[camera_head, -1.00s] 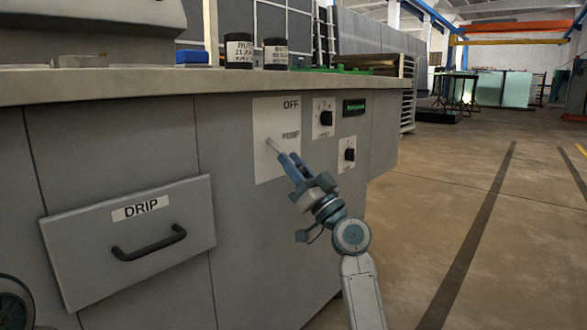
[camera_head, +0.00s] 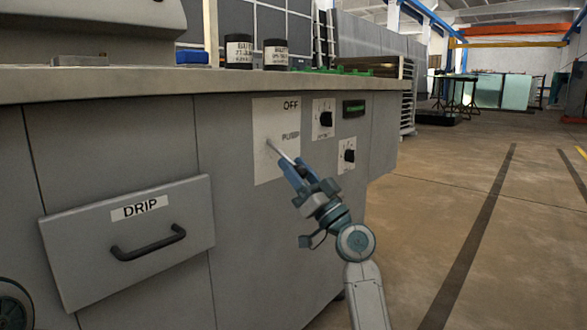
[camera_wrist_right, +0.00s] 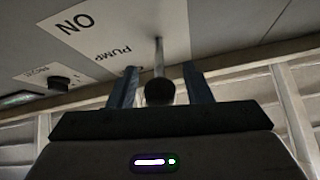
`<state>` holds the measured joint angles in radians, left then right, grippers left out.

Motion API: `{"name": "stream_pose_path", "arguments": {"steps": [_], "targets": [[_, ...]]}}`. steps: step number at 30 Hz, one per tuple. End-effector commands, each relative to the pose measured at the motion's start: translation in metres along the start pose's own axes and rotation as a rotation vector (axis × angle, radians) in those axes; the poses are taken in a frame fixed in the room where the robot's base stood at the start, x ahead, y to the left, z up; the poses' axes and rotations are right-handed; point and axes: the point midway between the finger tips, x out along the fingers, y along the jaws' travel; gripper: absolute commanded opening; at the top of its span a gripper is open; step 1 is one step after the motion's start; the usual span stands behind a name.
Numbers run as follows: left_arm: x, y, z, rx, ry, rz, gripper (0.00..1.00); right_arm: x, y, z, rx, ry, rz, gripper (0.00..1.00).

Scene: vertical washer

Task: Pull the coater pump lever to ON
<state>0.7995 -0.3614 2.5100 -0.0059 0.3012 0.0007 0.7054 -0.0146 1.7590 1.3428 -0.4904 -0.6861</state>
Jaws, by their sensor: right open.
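The pump lever (camera_head: 279,151) is a thin metal rod coming out of a white plate (camera_head: 262,112) on the grey machine's front. The plate reads OFF at its top and PUMP lower down. My right gripper (camera_head: 292,166) is open around the lever's outer end. In the right wrist view the rod (camera_wrist_right: 158,58) ends in a dark round knob (camera_wrist_right: 159,91) between the two blue fingers (camera_wrist_right: 158,86), with gaps on both sides. An ON label (camera_wrist_right: 75,22) shows there upside down. My left gripper is not in view.
Two black knobs, the upper (camera_head: 326,119) and lower (camera_head: 349,155), and a small green display (camera_head: 354,108) sit right of the plate. A DRIP drawer (camera_head: 90,250) with a black handle (camera_head: 150,244) is at left. Two labelled jars (camera_head: 239,50) stand on the worktop. Open floor lies at right.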

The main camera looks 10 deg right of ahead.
Motion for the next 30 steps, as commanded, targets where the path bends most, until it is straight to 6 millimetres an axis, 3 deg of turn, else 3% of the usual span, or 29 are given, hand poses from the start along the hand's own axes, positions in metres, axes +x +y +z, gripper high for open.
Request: {"name": "stream_pose_path", "arguments": {"steps": [6, 13, 18, 30], "targets": [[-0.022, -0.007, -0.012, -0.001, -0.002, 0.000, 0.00, -0.049, 0.001, 0.005, -0.004, -0.003, 0.000, 0.45], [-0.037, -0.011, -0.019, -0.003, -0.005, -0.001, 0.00, -0.086, 0.001, 0.004, -0.004, -0.002, 0.001, 0.45], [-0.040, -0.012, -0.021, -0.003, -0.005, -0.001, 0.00, -0.096, 0.001, 0.002, -0.002, -0.002, 0.001, 0.45], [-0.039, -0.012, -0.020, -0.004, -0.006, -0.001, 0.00, -0.096, 0.000, 0.001, -0.001, -0.001, 0.001, 0.45]]}}
